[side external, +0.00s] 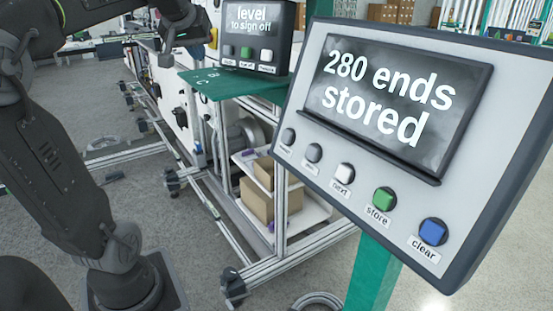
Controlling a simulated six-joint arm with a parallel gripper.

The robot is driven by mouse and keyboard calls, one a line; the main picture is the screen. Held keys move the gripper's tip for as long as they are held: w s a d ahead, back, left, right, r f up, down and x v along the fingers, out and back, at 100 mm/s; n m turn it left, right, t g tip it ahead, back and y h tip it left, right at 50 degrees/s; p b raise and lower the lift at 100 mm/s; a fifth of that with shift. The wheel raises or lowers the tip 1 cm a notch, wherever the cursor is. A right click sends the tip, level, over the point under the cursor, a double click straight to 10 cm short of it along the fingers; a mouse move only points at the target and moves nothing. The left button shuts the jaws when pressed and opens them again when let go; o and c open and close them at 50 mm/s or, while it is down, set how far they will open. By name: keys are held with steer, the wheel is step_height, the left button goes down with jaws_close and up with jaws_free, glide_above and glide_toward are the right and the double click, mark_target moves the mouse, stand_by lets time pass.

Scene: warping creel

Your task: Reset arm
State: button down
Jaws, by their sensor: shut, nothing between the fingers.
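My arm rises at the left, and its wrist reaches in at the top. My gripper (166,60) points down there, small and dark, with its fingers shut and nothing held. It is well to the left of the large control panel (500,130) and apart from it. The panel's screen (385,95) reads "280 ends stored". Below it sit two grey buttons, a white "next" button (344,173), a green "store" button (383,199) and a blue "clear" button (433,231).
A smaller panel (285,50), partly reading "level to sign off", stands behind on a green shelf (215,85). An aluminium-framed creel (282,215) holds cardboard boxes (258,200) low down. A green post (374,275) supports the large panel. Grey floor (180,245) is open between arm and frame.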

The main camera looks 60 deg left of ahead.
steer(key=w+d+f+m+t+h, duration=0.1)
steer(key=d+f+m, duration=0.1)
steer(key=d, duration=0.5)
steer(key=d+f+m+t+h, duration=0.1)
steer(key=d+f+m, duration=0.15)
steer(key=d, duration=0.45)
steer(key=s+d+f+m+g+h, duration=0.1)
steer(key=s+d+f+m, duration=0.2)
steer(key=d+f, duration=0.4)
steer(key=s+d+f+m+g+h, duration=0.1)
steer(key=s+d+f+m+h, duration=0.1)
steer(key=s+d+f, duration=0.3)
steer(key=shift+s+d+f+m+h, duration=0.35)
steer(key=shift+d+f+m, duration=0.3)
steer(key=shift+d+f, duration=0.2)
